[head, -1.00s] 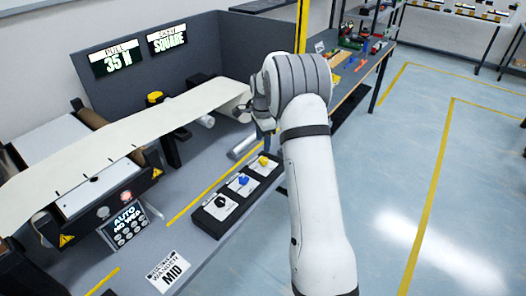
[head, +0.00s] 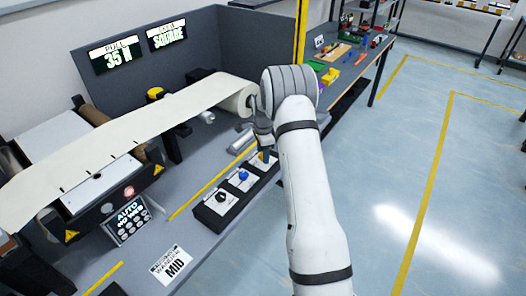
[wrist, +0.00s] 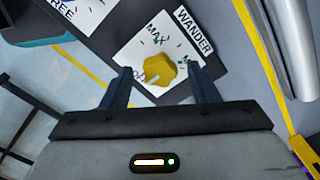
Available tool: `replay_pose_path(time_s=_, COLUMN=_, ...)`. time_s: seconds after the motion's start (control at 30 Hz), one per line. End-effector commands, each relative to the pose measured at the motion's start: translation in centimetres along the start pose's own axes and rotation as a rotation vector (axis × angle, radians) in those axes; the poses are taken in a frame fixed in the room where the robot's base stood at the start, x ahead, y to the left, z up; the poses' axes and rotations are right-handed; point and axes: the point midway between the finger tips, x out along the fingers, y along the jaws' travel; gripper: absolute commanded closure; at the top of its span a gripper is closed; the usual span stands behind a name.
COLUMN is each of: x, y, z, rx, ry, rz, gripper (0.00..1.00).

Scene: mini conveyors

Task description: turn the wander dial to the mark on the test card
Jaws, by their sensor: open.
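The wander dial is a yellow knob (wrist: 160,70) on a white plate (wrist: 128,52) marked WANDER and MAX in the wrist view; its other marks are partly covered. My gripper (wrist: 159,74) is open, its fingers on either side of the knob, with no clear contact. Which mark the knob points to is hard to tell. The test card (head: 171,263) lies flat on the bench at the front and reads WANDER MID.
A blue knob (head: 243,176) and a black knob (head: 221,196) share the box. A pale web (head: 130,120) runs from a roll (head: 240,101) at the back. A metal cylinder (head: 243,141) lies near my gripper. A panel (head: 129,221) reads AUTO NO WEB.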

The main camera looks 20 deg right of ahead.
Motion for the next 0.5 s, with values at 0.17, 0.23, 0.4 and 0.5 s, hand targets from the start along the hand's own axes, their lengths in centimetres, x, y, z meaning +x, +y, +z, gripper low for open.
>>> replay_pose_path(time_s=0.17, x=-0.01, y=0.01, z=0.0, rx=0.0, ry=0.0, rz=0.0, gripper=0.55)
replay_pose_path(time_s=0.23, x=-0.02, y=0.01, z=0.0, rx=0.0, ry=0.0, rz=0.0, gripper=0.61)
replay_pose_path(time_s=0.4, x=-0.03, y=0.01, z=0.0, rx=0.0, ry=0.0, rz=0.0, gripper=0.75)
replay_pose_path(time_s=0.5, x=-0.04, y=0.0, z=0.0, rx=0.0, ry=0.0, rz=0.0, gripper=0.83)
